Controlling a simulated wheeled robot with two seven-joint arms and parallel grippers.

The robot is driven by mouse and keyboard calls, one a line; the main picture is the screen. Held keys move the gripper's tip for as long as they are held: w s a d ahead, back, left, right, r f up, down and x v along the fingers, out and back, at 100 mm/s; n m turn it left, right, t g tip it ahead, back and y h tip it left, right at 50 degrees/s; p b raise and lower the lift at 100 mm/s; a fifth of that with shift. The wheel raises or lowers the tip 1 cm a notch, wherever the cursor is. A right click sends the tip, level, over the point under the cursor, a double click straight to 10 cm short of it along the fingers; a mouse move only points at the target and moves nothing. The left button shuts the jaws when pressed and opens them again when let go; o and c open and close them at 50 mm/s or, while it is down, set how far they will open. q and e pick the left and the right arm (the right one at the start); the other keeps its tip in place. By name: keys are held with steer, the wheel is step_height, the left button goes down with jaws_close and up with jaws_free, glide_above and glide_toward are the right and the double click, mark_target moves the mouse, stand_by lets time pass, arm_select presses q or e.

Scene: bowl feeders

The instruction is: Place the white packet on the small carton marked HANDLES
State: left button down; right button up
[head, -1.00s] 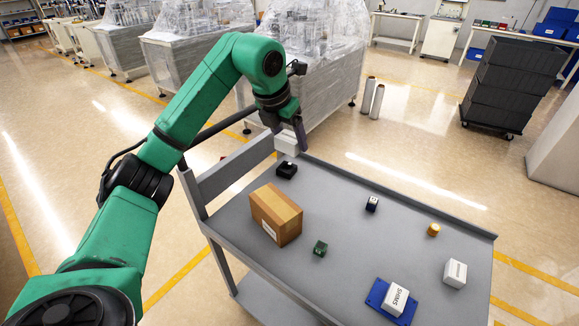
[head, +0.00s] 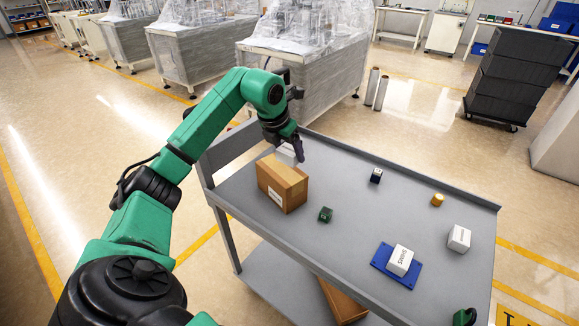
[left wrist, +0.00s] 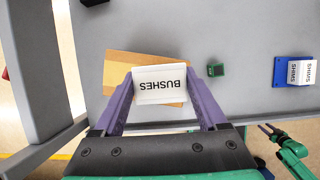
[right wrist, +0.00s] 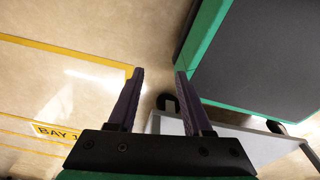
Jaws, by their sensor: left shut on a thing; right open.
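My left gripper (head: 297,150) is shut on a white packet (head: 286,154), which reads BUSHES in the left wrist view (left wrist: 160,85). A brown carton (head: 275,188) with a white label stands on the grey trolley top; its label is too small to read. In the left wrist view the packet overlaps the carton (left wrist: 118,66). In the head view the packet is at the carton's far side, partly hidden by the gripper; I cannot tell whether they touch. My right gripper (right wrist: 160,73) is open and empty, away over the floor.
Another brown box (head: 343,301) is on the lower shelf.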

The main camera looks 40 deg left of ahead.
mark_target(289, 172)
arm_select(q)
step_height(289, 172, down, 5)
steer(key=shift+w+a+r, duration=0.1)
steer(key=shift+r, duration=0.1)
steer(key=shift+f, duration=0.1)
jaws_free()
arm_select(e)
steer(key=shift+s+d+f, duration=0.15)
steer(key=shift+s, duration=0.3)
steer(key=shift+s+d+f, duration=0.1)
steer(key=shift+s+d, duration=0.05)
steer(key=shift+s, duration=0.25)
